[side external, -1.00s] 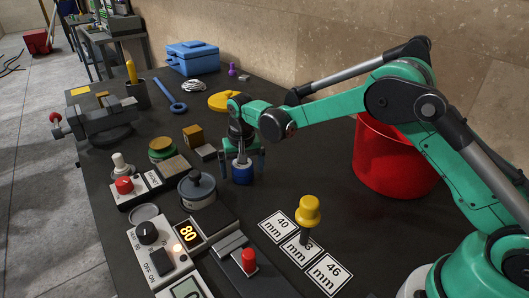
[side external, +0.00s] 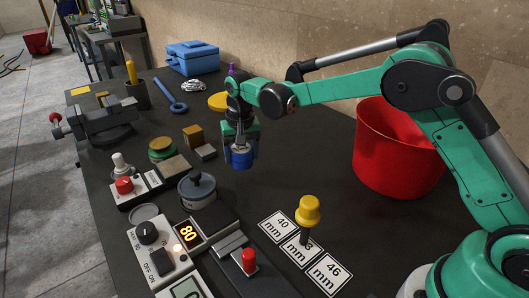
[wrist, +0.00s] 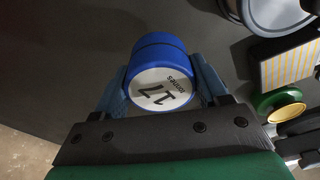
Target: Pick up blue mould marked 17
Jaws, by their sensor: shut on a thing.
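The blue mould (side external: 239,158) is a short blue cylinder in the side view. In the wrist view the blue mould (wrist: 158,72) shows a white face marked 17, with smaller lettering beside the number. My gripper (side external: 239,148) is shut on its sides, with one finger on each side in the wrist view (wrist: 162,85). The mould hangs from the gripper and seems raised above the dark bench. Its underside is hidden in the side view.
A yellow-knobbed tool (side external: 307,212) stands on the mm cards. A red bucket (side external: 392,160) is at right. The bench between mould and cards is clear.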

